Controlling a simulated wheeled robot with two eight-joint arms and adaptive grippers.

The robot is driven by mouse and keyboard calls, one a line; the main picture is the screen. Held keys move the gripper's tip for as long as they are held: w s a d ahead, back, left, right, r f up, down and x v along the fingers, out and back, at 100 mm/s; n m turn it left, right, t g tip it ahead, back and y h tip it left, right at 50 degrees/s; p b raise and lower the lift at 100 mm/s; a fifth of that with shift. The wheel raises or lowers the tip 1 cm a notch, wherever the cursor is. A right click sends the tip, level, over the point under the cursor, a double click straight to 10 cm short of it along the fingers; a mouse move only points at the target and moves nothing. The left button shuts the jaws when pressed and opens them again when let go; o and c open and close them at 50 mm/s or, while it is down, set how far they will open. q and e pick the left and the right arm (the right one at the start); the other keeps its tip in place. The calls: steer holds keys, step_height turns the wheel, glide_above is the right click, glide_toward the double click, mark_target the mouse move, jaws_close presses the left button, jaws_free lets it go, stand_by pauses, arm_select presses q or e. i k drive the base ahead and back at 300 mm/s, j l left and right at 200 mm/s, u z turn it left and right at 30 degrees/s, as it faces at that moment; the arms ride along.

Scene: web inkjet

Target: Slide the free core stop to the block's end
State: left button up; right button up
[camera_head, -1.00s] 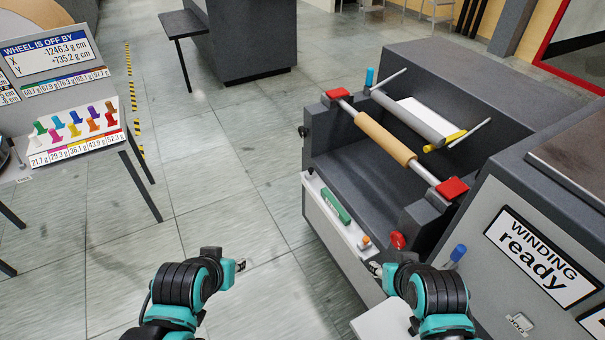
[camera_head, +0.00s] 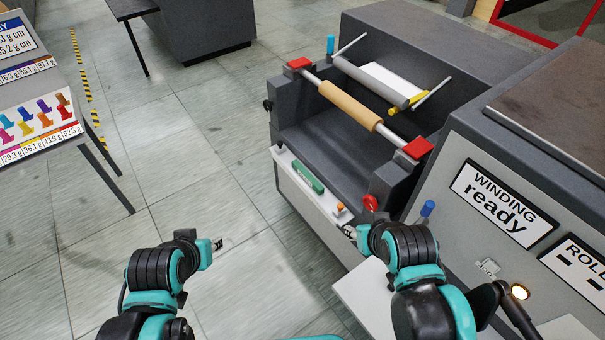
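A tan core (camera_head: 350,106) sits on a metal shaft between two red end blocks, one at the far left (camera_head: 299,63) and one at the near right (camera_head: 418,148). Behind it is a grey roller (camera_head: 370,82) with a yellow piece (camera_head: 418,99) near its right end and a blue piece (camera_head: 331,45) by its left end. I cannot tell which piece is the free core stop. My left gripper (camera_head: 218,243) is over the floor, apart from the machine. My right gripper (camera_head: 347,230) is near the front ledge's right end. Both grippers' fingers are too small to judge.
The white front ledge (camera_head: 291,172) holds a green bar (camera_head: 308,178) and an orange knob (camera_head: 340,210). A red knob (camera_head: 371,202) and blue handle (camera_head: 427,209) stand near my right arm. The "WINDING ready" panel (camera_head: 503,203) is right. Floor (camera_head: 190,150) is free at left.

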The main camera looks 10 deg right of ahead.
mark_target(281, 149)
steer(key=i+j, duration=0.2)
steer(key=i+j+z, duration=0.2)
steer(key=j, duration=0.15)
steer(key=i+j+z, duration=0.15)
steer(key=j, duration=0.25)
steer(key=i+j+z, duration=0.2)
steer(key=j, duration=0.2)
steer(key=i+j+z, duration=0.15)
steer(key=j, duration=0.25)
steer(key=z, duration=1.15)
steer(key=k+l, duration=0.05)
